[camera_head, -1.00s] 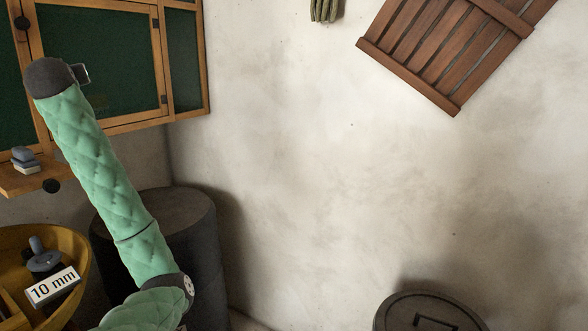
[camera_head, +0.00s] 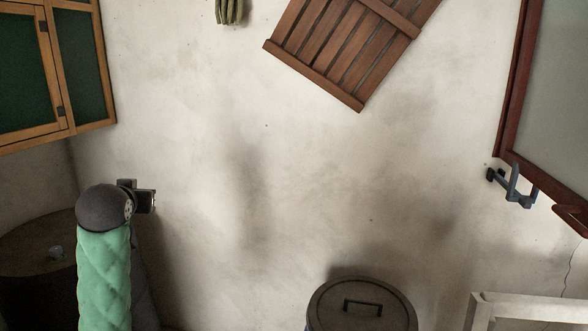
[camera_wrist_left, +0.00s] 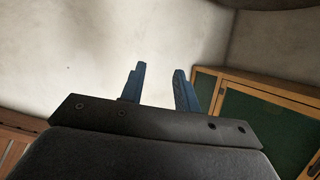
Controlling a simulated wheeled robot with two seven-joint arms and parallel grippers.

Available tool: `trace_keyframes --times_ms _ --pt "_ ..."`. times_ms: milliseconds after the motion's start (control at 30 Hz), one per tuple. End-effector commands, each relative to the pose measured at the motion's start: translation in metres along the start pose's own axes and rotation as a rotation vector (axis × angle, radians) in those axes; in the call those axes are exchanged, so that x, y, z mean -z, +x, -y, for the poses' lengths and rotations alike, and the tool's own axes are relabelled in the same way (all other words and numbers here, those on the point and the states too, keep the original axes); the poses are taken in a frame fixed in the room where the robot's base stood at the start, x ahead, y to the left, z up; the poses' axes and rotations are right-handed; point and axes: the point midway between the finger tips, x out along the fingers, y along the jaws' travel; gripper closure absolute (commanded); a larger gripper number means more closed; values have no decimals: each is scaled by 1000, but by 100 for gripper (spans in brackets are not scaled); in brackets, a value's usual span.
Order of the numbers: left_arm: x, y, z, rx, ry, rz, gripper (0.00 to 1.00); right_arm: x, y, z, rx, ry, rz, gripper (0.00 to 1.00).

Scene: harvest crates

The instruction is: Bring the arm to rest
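My left arm (camera_head: 104,275), in a quilted green sleeve, rises from the bottom left of the head view. It ends in a dark rounded wrist (camera_head: 104,208) in front of a dark drum. A small dark part beside the wrist shows there, but the fingers cannot be made out. In the left wrist view my left gripper (camera_wrist_left: 158,69) has its two blue fingers apart, with nothing between them and pale wall behind. My right arm and gripper are not in view.
A dark drum (camera_head: 38,250) stands behind my left arm. A green-panelled wooden cabinet (camera_head: 85,62) hangs at upper left, a slatted wooden panel (camera_head: 345,45) at top. A lidded bin (camera_head: 362,306) stands low centre.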

Motion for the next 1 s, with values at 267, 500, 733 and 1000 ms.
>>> trace_keyframes --times_ms 267,500,733,1000 --pt "-113 -10 -80 -133 85 154 68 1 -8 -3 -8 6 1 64" --pt "-207 -34 -134 -236 134 282 68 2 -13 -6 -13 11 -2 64" --pt "-294 -70 -174 -323 163 411 68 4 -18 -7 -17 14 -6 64" --pt "-391 -124 -206 -404 180 574 68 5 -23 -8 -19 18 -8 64"
